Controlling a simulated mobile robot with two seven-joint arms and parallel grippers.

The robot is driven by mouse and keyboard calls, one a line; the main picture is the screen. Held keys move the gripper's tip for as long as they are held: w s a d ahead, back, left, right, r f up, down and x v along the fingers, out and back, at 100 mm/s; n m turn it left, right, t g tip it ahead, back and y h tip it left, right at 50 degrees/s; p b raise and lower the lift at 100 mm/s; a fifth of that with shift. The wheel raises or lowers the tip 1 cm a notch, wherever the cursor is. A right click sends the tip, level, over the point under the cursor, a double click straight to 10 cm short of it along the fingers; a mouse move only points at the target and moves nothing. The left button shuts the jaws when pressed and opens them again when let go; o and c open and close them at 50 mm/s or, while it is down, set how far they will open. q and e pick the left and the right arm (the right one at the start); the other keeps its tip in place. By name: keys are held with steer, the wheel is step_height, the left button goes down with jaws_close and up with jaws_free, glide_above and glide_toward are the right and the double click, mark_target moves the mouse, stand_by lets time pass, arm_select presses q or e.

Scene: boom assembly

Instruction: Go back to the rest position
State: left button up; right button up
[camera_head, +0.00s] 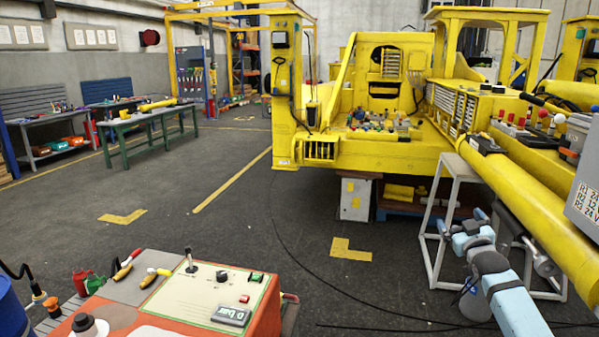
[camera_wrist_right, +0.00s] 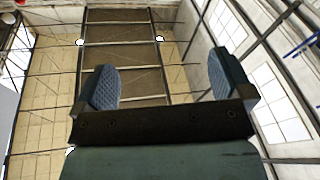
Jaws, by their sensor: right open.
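My right gripper (camera_head: 479,216) is at the right side of the head view, at the end of my light blue arm. It is beside the long yellow boom (camera_head: 535,205) and in front of a pale metal stand. I cannot tell from this view how close it is to either. In the right wrist view its two padded fingers (camera_wrist_right: 160,85) stand wide apart with nothing between them. Behind them are the hall's ceiling and windows, so the gripper points upward. My left gripper is not in view.
An orange control console (camera_head: 200,294) with a joystick, buttons and tools stands at the front left. The large yellow machine (camera_head: 390,148) fills the back right. The pale stand (camera_head: 431,233) supports the boom. A black cable crosses the floor. The grey floor at middle left is open.

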steer(key=s+a+f+g+y, duration=0.15)
steer(key=s+a+f, duration=0.25)
steer(key=s+f, duration=0.4)
steer(key=s+a+f+g, duration=0.2)
steer(key=s+a+f, duration=0.3)
steer(key=f, duration=0.5)
steer(key=s+a+f+g, duration=0.2)
steer(key=s+a+f, duration=0.2)
steer(key=s+f, duration=0.45)
steer(key=s+a+f+g, duration=0.1)
steer(key=s+a+f, duration=0.1)
steer(key=s, duration=0.7)
steer(key=s+a+f+g+y, duration=0.1)
steer(key=s+a+f, duration=0.2)
steer(key=s, duration=0.6)
steer(key=s+a+f+g+y, duration=0.1)
steer(key=s+a+f, duration=0.2)
steer(key=s, duration=0.6)
steer(key=shift+s+a+m, duration=0.3)
steer(key=shift+s+a, duration=0.1)
steer(key=shift+a, duration=0.85)
